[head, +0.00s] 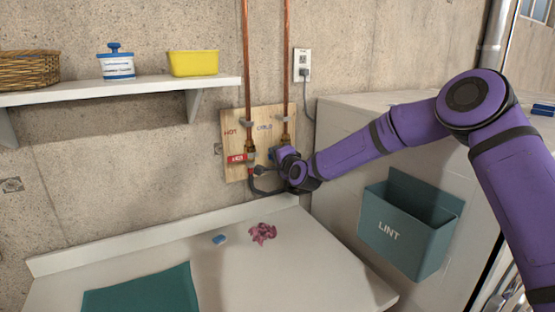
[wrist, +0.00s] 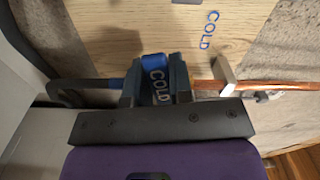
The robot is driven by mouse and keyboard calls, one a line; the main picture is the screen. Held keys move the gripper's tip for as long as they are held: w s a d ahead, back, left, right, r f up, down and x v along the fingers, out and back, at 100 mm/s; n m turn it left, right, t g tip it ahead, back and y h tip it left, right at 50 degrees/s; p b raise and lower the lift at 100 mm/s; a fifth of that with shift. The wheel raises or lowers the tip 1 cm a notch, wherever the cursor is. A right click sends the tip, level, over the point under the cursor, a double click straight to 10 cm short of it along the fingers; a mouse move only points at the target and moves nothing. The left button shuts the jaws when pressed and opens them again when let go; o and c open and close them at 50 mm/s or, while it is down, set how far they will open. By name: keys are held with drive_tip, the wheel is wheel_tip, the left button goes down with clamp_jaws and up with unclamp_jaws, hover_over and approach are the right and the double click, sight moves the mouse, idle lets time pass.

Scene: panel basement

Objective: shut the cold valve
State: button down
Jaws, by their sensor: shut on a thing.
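The cold valve's blue lever (wrist: 157,80), marked COLD, is between the two fingers of my gripper (wrist: 156,84) in the wrist view. The gripper is shut on it. The lever's long side appears to lie across the line of the copper pipe (wrist: 250,86). The valve body is hidden behind the fingers. In the head view my gripper (head: 277,157) is at the lower right of the wooden board (head: 262,122) and covers most of the cold valve.
The hot valve's red lever (head: 238,158) lies sideways just left of my gripper. Dark hoses (head: 262,190) hang below. A lint bin (head: 408,230) is on the white appliance's side under my arm. A blue item (head: 219,239) and a crumpled pink cloth (head: 262,233) lie on the white top.

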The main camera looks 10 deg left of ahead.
drive_tip(key=shift+r+m, duration=0.65)
drive_tip(key=shift+m, duration=0.55)
drive_tip(key=c, duration=1)
unclamp_jaws()
drive_tip(key=shift+s, duration=0.1)
drive_tip(key=v, duration=1)
drive_tip(key=shift+s+d, duration=0.25)
